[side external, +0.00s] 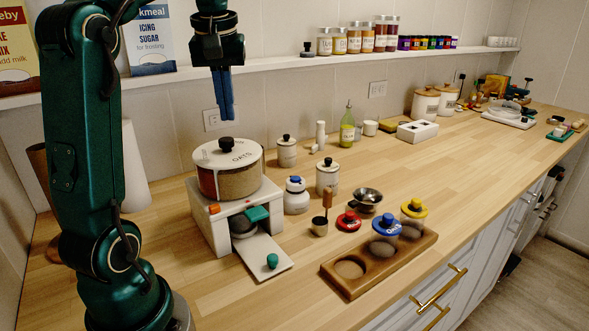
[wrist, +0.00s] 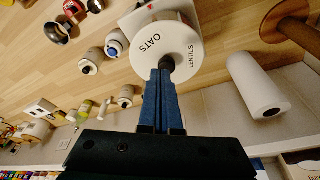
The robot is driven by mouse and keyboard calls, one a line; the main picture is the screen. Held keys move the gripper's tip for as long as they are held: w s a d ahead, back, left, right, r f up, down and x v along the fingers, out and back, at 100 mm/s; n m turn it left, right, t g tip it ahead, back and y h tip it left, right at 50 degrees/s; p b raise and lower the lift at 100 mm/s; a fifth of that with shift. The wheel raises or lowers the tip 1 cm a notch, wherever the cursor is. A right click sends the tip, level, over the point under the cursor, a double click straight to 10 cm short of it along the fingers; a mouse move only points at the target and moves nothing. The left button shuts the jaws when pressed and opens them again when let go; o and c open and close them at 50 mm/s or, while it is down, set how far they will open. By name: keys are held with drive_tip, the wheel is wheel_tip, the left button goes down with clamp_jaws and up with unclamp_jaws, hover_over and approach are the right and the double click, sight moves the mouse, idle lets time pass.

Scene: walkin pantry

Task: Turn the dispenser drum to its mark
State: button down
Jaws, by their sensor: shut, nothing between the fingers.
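The dispenser drum (side external: 228,178) is a round container with brown contents and a white lid marked OATS, with a black knob (side external: 226,144) on top. It sits on a white dispenser base (side external: 212,225). In the wrist view the drum's lid (wrist: 140,58) shows the words OATS and LENTILS, and a small red mark shows on the white base (wrist: 141,18) beside it. My gripper (side external: 227,118) has blue fingers pointing down, shut and empty, above the knob with a gap in the side view. In the wrist view my gripper (wrist: 163,75) overlaps the knob.
A green-knobbed tray (side external: 262,256) extends from the base's front. White jars (side external: 297,196) stand close to the right. A wooden holder (side external: 352,282) with coloured-lid jars is further right. A shelf (side external: 290,60) runs along the wall behind my gripper.

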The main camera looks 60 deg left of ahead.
sight(232, 155)
drive_tip(key=shift+s+a+f, duration=0.25)
drive_tip(key=shift+s+f, duration=0.1)
drive_tip(key=shift+f, duration=0.65)
drive_tip(key=shift+s+a+f, duration=0.25)
drive_tip(key=shift+s+f, duration=0.15)
drive_tip(key=shift+f, duration=0.6)
drive_tip(key=shift+s+a+f, duration=0.25)
drive_tip(key=shift+s+f, duration=0.1)
drive_tip(key=shift+f, duration=0.65)
drive_tip(key=shift+w+a, duration=0.2)
drive_tip(key=shift+w, duration=0.05)
drive_tip(key=shift+w+d, duration=0.45)
drive_tip(key=shift+w, duration=0.1)
drive_tip(key=shift+w+d, duration=0.1)
drive_tip(key=shift+w, duration=0.3)
drive_tip(key=shift+d, duration=0.1)
